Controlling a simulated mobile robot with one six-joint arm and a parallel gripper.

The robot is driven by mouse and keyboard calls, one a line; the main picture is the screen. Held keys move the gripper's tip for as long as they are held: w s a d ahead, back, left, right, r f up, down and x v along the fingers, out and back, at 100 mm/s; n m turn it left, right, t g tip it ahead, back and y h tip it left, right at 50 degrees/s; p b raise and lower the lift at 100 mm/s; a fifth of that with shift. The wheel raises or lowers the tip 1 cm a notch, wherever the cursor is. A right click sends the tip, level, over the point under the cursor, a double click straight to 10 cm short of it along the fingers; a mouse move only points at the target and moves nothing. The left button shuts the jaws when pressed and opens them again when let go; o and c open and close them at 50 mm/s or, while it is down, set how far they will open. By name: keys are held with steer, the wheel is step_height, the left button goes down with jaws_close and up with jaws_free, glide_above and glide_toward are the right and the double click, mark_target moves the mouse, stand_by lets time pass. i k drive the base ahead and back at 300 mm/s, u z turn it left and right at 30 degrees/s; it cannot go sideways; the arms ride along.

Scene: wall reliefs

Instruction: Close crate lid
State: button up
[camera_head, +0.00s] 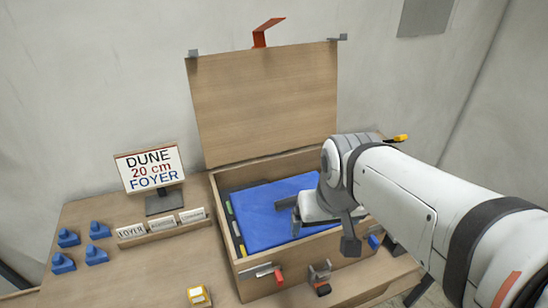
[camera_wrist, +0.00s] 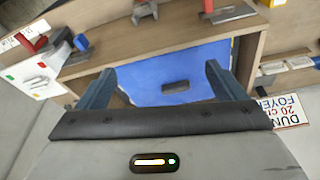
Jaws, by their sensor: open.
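The wooden crate (camera_head: 262,287) stands on the table with its lid (camera_head: 265,105) raised upright at the back. The lid has grey corner brackets and a red tab (camera_head: 264,32) on its top edge. A blue panel with a slot (camera_head: 262,222) lies inside the crate; it also shows in the wrist view (camera_wrist: 190,62). My gripper (camera_head: 285,212) is over the crate opening, above the blue panel. Its two fingers (camera_wrist: 160,78) are spread apart with nothing between them. My arm hides the crate's right side. Latches with red parts (camera_head: 278,275) are on the crate's front.
A sign (camera_head: 150,168) reading "DUNE 20 cm FOYER" stands left of the crate. In front of it is a card holder (camera_head: 165,229). Several blue pieces (camera_head: 80,245) stand at the left. A yellow item (camera_head: 198,295) is at the front. The wall is close behind the lid.

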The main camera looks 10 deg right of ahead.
mark_target(251, 104)
steer(key=k, duration=0.55)
steer(key=z, duration=1.95)
steer(key=k, duration=1.35)
steer(key=u, duration=1.9)
steer(key=i, duration=1)
steer(key=u, duration=0.05)
